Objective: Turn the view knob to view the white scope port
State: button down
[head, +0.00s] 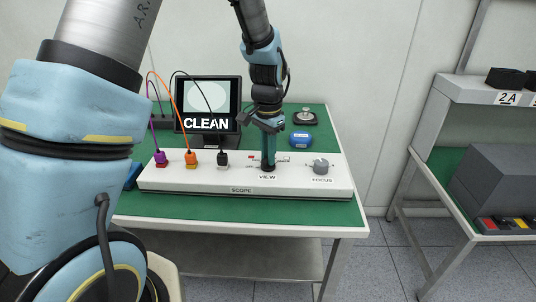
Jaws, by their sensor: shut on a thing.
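My gripper (268,166) points down at the VIEW label (267,177) on the white scope box (210,181). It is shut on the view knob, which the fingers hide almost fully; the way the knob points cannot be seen. Left of it, three plugs stand in the box: purple (160,157), orange (191,157) and black (222,157). The black plug's port has a pale base. The monitor (207,104) behind shows a pale disc and the word CLEAN.
A grey FOCUS knob (320,166) stands right of my gripper. A blue box (300,140) and a small round metal item (305,117) lie behind on the green table (345,208). A shelf unit (482,92) stands at the right, past open floor.

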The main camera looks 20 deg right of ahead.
dwell(0.3)
jog(key=c, duration=0.8)
grip_release()
notch_tip(320, 180, up, 11)
jog(key=shift+f+b, duration=0.1)
jog(key=shift+b, duration=0.8)
jog(key=s+a+f+n, duration=0.1)
jog(key=a+n, duration=0.3)
jog(key=a, duration=0.6)
jog(key=s+a+f+n+t, duration=0.1)
jog(key=a+n, duration=0.3)
jog(key=a, duration=0.6)
jog(key=s+a+f+n, duration=0.2)
jog(key=a+f+n, duration=0.1)
jog(key=a, duration=0.7)
jog(key=shift+s+n+t, duration=0.15)
jog(key=shift+n+t, duration=0.15)
jog(key=shift+n, duration=0.5)
